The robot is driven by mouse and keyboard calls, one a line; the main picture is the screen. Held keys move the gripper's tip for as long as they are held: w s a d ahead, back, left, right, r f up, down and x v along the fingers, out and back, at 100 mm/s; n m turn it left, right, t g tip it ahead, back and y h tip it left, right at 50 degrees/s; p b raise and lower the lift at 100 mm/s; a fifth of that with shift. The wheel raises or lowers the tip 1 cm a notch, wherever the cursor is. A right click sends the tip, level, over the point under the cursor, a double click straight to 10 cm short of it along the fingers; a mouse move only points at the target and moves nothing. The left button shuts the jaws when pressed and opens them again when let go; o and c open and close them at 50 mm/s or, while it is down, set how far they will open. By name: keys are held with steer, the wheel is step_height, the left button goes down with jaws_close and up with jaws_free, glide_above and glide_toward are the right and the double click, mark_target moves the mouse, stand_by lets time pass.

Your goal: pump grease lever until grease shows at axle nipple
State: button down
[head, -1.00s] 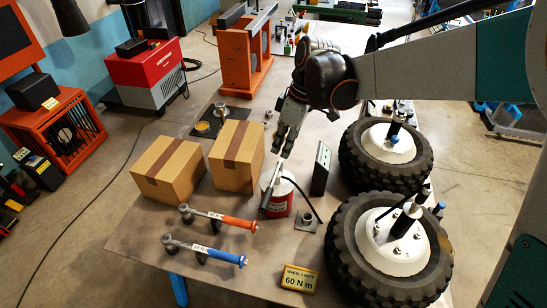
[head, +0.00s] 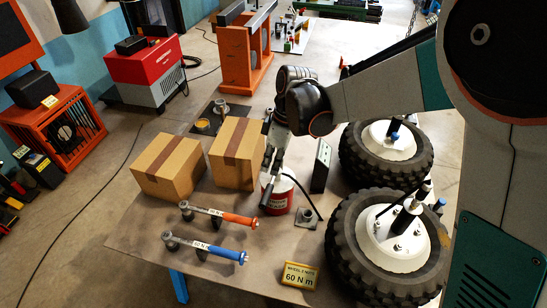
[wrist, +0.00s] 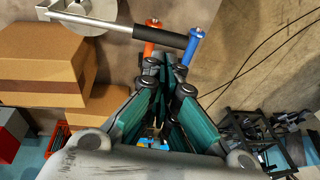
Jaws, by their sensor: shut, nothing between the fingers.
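The grease pump is a red and white can (head: 278,198) on the bench, with a black hose running to its right. Its lever has a silver rod (wrist: 92,20) and a black grip (wrist: 160,37) in the wrist view. My gripper (head: 270,160) is over the can's left side in the head view and partly hides the lever. In the wrist view my gripper (wrist: 168,72) is shut and empty, with the grip just past the fingertips; I cannot tell whether they touch. Two wheels with white hubs, a front one (head: 345,240) and a rear one (head: 350,155), lie at right. I cannot make out grease at a nipple.
Two cardboard boxes (head: 168,165) stand left of the can. An orange-handled torque wrench (head: 222,214) and a blue-handled one (head: 210,248) rest on stands in front. A dark panel (head: 321,166) stands close right of the can. A yellow sign (head: 299,276) stands at the front.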

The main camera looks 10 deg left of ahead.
mark_target(266, 198)
steer(key=x, duration=0.8)
steer(key=shift+s+f+b, duration=0.1)
steer(key=shift+f+b, duration=0.1)
steer(key=shift+b, duration=0.15)
steer(key=shift+f, duration=0.1)
steer(key=f+t+b, duration=0.1)
steer(key=f+b, duration=0.2)
steer(key=s+f+t+b, duration=0.1)
steer(key=f+b, duration=0.2)
steer(key=shift+s+f+t, duration=0.15)
steer(key=shift+s+t, duration=0.05)
steer(key=shift+t, duration=0.2)
steer(key=shift+s+f+b, duration=0.2)
steer(key=shift+f+b, duration=0.45)
